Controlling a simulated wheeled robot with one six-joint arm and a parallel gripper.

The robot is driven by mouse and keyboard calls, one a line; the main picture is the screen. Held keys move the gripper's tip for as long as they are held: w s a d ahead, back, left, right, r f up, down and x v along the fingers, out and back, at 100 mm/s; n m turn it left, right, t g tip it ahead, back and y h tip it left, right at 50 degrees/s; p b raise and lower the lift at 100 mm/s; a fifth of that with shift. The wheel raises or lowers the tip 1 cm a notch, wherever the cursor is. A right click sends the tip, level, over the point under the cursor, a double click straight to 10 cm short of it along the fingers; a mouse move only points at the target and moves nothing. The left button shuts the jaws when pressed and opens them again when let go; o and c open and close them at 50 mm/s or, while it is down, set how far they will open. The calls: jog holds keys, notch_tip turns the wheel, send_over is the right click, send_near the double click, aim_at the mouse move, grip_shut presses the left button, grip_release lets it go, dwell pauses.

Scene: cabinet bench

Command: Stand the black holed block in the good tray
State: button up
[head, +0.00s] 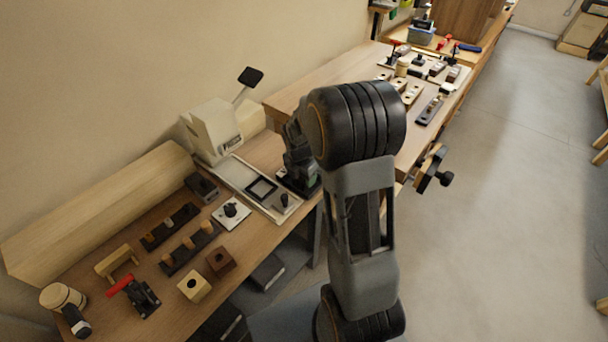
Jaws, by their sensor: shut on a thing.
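My gripper (301,178) is at the right end of the near bench, low over the bench top and pointing down. It is seen from behind and partly covered by my own arm. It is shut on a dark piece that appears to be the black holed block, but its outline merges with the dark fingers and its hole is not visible. A dark-rimmed flat shape lies under and around the fingertips. It may be the good tray, but no label can be read. I cannot tell whether the held piece touches it.
A pale panel (232,171) with a black square frame lies left of my gripper. A cream machine (212,131) stands behind it. A pale holed block (194,285), a brown holed block (220,261) and a red-handled clamp (140,296) are nearer. A raised bench extends behind my arm.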

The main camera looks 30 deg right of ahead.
jog(key=o, duration=1.2)
jog(key=shift+c, duration=0.2)
jog(key=shift+s+a+r+p, duration=0.15)
jog(key=shift+a+r+p, duration=0.05)
jog(key=shift+r+p, duration=1.45)
jog(key=shift+s+a+r+p, duration=0.1)
jog(key=shift+a+r+p, duration=0.05)
jog(key=shift+r+p, duration=1.5)
jog(key=shift+r, duration=0.15)
